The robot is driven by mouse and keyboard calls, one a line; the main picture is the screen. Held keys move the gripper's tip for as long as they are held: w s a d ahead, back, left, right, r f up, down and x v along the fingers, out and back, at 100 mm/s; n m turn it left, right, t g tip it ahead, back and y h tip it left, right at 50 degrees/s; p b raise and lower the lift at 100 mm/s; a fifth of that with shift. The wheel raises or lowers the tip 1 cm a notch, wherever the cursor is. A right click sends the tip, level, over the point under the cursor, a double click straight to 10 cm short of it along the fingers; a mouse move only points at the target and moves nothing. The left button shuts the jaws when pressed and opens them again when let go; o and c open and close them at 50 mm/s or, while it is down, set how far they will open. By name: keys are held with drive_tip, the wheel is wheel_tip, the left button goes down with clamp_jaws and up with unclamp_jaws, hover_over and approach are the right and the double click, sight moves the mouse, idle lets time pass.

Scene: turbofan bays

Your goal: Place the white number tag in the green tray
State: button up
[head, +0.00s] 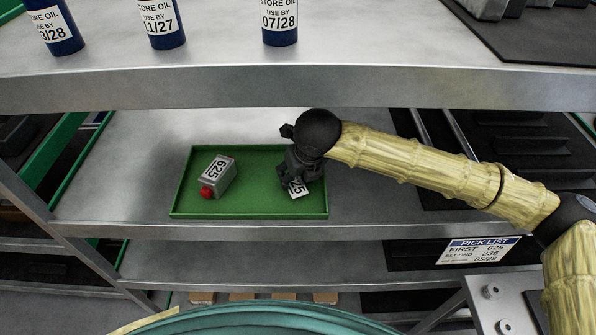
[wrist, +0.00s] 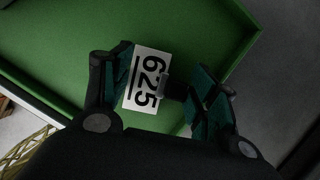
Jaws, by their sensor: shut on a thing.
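The white number tag (head: 298,188) reads 625 and shows below my gripper (head: 303,172) in the head view. In the wrist view the tag (wrist: 146,78) lies between the fingers of my gripper (wrist: 165,86), with a small grey grip piece at its edge. My gripper is shut on it. The green tray (head: 255,180) rests on the middle shelf, and the tag is over or on the right part of its floor. The tray (wrist: 60,45) fills much of the wrist view. Whether the tag touches the floor is hard to tell.
Blue oil bottles (head: 280,22) stand on the upper shelf (head: 230,90), whose edge is above my arm. A pick list (head: 478,251) hangs at the lower right.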

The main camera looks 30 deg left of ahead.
sight(302, 187)
drive_tip(key=shift+f, duration=0.45)
drive_tip(key=o, duration=1)
drive_tip(key=shift+f, duration=0.1)
drive_tip(key=shift+c, duration=0.2)
drive_tip(key=shift+d+r, duration=0.15)
drive_tip(key=shift+r, duration=0.35)
drive_tip(key=b+v, duration=0.2)
drive_tip(key=v, duration=0.2)
drive_tip(key=shift+s, duration=0.1)
drive_tip(key=s+d+b, duration=0.2)
drive_tip(key=d, duration=0.1)
drive_tip(key=s+d+b, duration=0.1)
drive_tip(key=s+d, duration=0.1)
drive_tip(key=d, duration=0.1)
drive_tip(key=s+d+b, duration=0.2)
drive_tip(key=s+d, duration=0.1)
drive_tip(key=shift+d+b, duration=0.3)
drive_tip(key=shift+d, duration=0.1)
